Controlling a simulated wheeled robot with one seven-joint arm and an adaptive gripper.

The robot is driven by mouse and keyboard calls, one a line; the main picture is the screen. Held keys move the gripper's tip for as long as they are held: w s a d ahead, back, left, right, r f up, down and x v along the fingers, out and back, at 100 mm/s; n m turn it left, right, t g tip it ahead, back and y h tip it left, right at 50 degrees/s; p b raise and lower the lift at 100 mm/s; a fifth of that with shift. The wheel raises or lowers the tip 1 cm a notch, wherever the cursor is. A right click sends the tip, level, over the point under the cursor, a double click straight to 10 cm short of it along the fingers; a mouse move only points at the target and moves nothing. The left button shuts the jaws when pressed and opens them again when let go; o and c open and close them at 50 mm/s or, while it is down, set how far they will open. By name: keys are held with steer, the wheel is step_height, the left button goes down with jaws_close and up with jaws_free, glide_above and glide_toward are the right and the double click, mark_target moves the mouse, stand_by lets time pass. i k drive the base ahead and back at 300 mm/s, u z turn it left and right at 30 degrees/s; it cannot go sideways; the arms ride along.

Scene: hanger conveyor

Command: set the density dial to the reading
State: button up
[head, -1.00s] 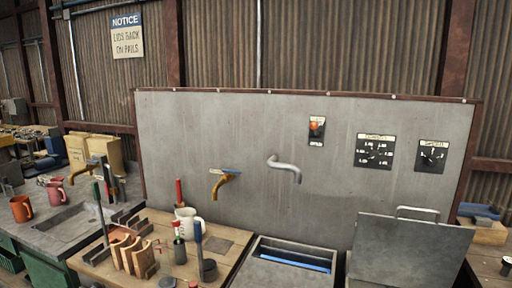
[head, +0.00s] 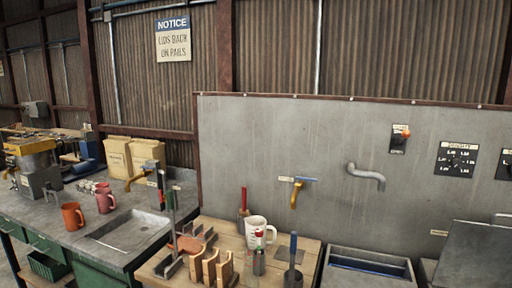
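The density dial (head: 457,159) is a black square plate with a round knob and white numbers around it, under a pale label. It is on the grey upright panel (head: 330,140) at the right of the head view. The numbers and pointer are too small to read surely. A second black dial (head: 506,165) is cut off by the right edge. My gripper is not in view.
A white mug (head: 257,230) and wooden rack (head: 212,268) crowd the bench. A metal basin (head: 368,268) and raised lid (head: 475,255) stand below the dials.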

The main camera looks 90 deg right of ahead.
mark_target(456, 162)
steer(key=z, duration=0.45)
steer(key=i, duration=0.1)
steer(key=z, duration=3.65)
